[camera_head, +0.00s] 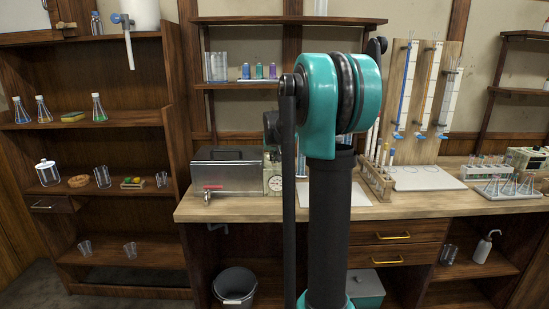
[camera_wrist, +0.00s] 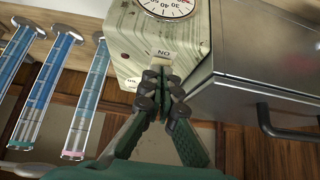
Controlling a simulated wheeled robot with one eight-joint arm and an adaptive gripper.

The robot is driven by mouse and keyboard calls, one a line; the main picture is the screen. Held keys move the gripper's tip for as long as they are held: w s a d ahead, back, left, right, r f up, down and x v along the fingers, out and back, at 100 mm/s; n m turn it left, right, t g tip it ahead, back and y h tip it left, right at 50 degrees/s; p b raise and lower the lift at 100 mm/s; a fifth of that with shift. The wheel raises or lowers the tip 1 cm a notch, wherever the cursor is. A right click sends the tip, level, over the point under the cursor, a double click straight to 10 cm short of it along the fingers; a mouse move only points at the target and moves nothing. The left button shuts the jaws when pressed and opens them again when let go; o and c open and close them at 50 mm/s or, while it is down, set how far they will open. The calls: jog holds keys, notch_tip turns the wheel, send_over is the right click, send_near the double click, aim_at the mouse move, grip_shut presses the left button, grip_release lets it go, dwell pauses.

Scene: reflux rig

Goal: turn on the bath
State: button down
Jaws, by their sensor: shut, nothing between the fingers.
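The bath is a steel box (camera_head: 228,172) with a dark lid handle on the bench; its metal side fills the right of the wrist view (camera_wrist: 262,75). Its pale control box (camera_head: 272,182) stands at its right end, partly behind my arm. In the wrist view the control box (camera_wrist: 128,35) shows a round dial (camera_wrist: 168,8), a small dark red spot (camera_wrist: 124,57) and a white label (camera_wrist: 163,53). My gripper (camera_wrist: 163,88) is shut and empty, with its fingertips just in front of the panel below that label. They hide part of the panel; contact cannot be told.
Blue-filled graduated tubes (camera_wrist: 82,98) stand close beside the control box in the wrist view. A wooden rack (camera_head: 375,178) of tubes is right of my arm. A red-handled tap (camera_head: 208,191) is on the bath's front. Bare bench (camera_head: 245,207) lies in front of the bath.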

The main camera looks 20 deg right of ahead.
jog(key=shift+f, duration=0.1)
jog(key=shift+s+f, duration=0.15)
jog(key=shift+f, duration=0.2)
jog(key=shift+r, duration=0.2)
jog(key=shift+r, duration=0.65)
